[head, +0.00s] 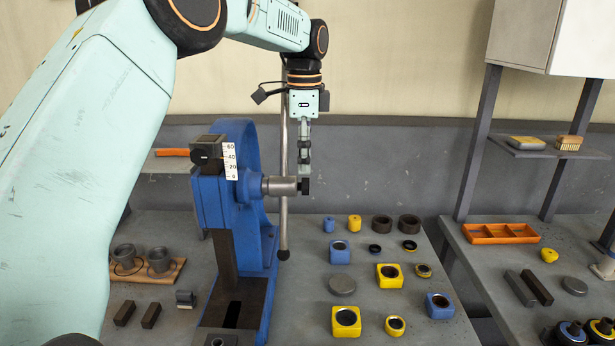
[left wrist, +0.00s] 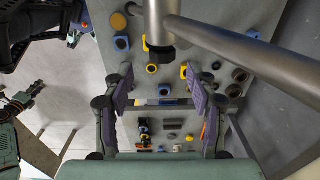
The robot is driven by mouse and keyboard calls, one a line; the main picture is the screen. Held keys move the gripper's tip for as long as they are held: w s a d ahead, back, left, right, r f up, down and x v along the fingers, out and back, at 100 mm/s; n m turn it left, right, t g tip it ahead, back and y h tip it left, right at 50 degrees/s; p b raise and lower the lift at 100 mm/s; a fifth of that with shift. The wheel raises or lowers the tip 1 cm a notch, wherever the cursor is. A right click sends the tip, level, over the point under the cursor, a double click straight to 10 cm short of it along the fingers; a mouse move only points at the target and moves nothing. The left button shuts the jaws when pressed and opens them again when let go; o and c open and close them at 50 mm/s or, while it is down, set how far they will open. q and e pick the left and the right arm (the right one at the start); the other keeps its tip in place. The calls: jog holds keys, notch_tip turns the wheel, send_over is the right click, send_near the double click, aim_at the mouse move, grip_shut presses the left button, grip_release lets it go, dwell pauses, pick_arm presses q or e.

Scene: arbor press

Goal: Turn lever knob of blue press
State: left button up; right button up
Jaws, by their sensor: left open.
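The blue press (head: 262,225) stands on the grey bench at the left centre of the head view, with a white scale on its head. A steel hub sticks out to its right. The press lever (head: 284,220) is a steel bar hanging about upright through this hub, with a round black knob (head: 283,255) at its lower end. My left gripper (head: 305,185) points down at the hub's outer end. In the left wrist view its jaws (left wrist: 160,92) are apart with nothing between the pads; the hub's dark end and the slanting lever bar (left wrist: 240,48) lie just beyond.
Several blue and yellow blocks and dark rings, including a yellow block (head: 389,276), lie right of the press. A wooden board (head: 172,272) with two grey cups is at left. A second bench with an orange tray (head: 500,240) stands at right, past a gap.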

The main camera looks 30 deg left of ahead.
aim_at(306, 179)
pick_arm(q)
jog(key=f, duration=0.5)
jog(key=shift+w+f, duration=0.15)
jog(key=shift+w, duration=0.25)
jog(key=shift+s+a+f+p, duration=0.1)
jog(key=shift+a+f+p, duration=0.1)
jog(key=shift+f+p, duration=0.1)
jog(key=shift+s+d+r, duration=0.15)
jog(key=shift+s+d, duration=0.05)
jog(key=shift+s, duration=0.1)
jog(key=shift+d+r, duration=0.1)
jog(key=shift+c, duration=0.3)
jog(key=shift+w+f, duration=0.25)
jog(key=shift+w, duration=0.15)
jog(key=c, duration=0.6)
jog(key=shift+s+r, duration=0.15)
jog(key=shift+c, duration=2.4)
